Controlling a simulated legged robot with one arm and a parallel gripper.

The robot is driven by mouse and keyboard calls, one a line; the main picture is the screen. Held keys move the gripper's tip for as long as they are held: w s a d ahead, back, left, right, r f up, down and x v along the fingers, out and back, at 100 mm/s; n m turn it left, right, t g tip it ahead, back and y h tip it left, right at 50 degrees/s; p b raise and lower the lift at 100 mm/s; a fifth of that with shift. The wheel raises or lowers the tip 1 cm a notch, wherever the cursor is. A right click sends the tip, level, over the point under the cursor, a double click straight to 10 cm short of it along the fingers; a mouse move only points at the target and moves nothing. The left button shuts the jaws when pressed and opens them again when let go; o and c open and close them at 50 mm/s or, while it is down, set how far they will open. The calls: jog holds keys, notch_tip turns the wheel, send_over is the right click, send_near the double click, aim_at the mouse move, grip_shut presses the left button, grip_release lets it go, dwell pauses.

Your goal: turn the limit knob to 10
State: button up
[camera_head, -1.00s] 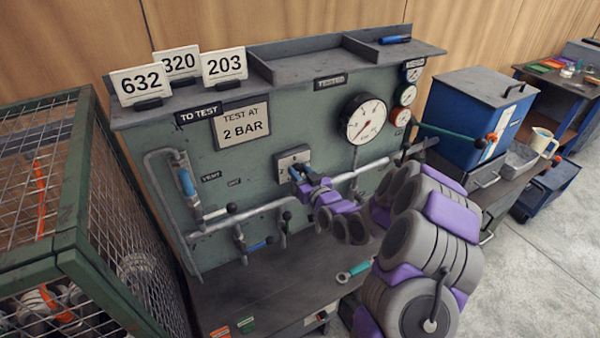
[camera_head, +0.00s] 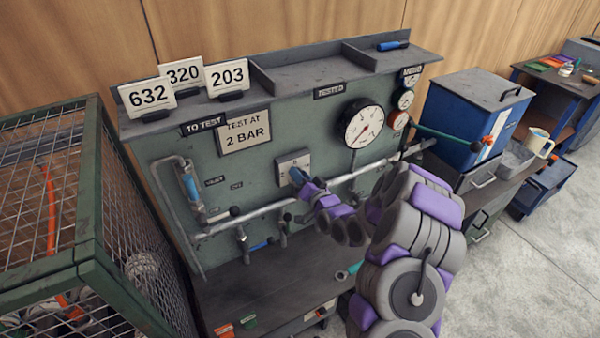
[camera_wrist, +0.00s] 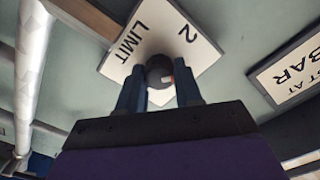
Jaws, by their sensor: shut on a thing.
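The limit knob (camera_wrist: 158,68) is a dark round knob with a small pale mark on its right side in the wrist view. It stands on a white plate (camera_wrist: 133,57) that reads LIMIT and 2; no 10 can be read. My gripper (camera_wrist: 160,92) has its two blue fingers shut on the knob from either side. In the head view the plate (camera_head: 284,163) is on the green panel, and my gripper (camera_head: 298,176) is against its lower part and hides the knob.
A pipe (camera_head: 270,213) runs across the panel below the plate, with several valve levers. A dial gauge (camera_head: 363,127) is to the right. The sign TEST AT 2 BAR (camera_head: 244,134) is to the left. A wire cage (camera_head: 140,240) stands at the left.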

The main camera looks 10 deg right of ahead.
jog(key=shift+s+f+m+b, duration=0.15)
jog(key=shift+m+b, duration=0.75)
jog(key=shift+m, duration=3.75)
jog(key=shift+w+f+m+b, duration=0.15)
jog(key=shift+m+b, duration=0.75)
jog(key=shift+m, duration=3.7)
jog(key=shift+s+f+m+b, duration=0.15)
jog(key=shift+m+b, duration=0.75)
jog(key=shift+m, duration=3.75)
jog(key=shift+r, duration=0.1)
jog(key=o, duration=1)
jog(key=shift+w, duration=0.2)
jog(key=shift+c, duration=0.2)
jog(key=shift+o, duration=0.4)
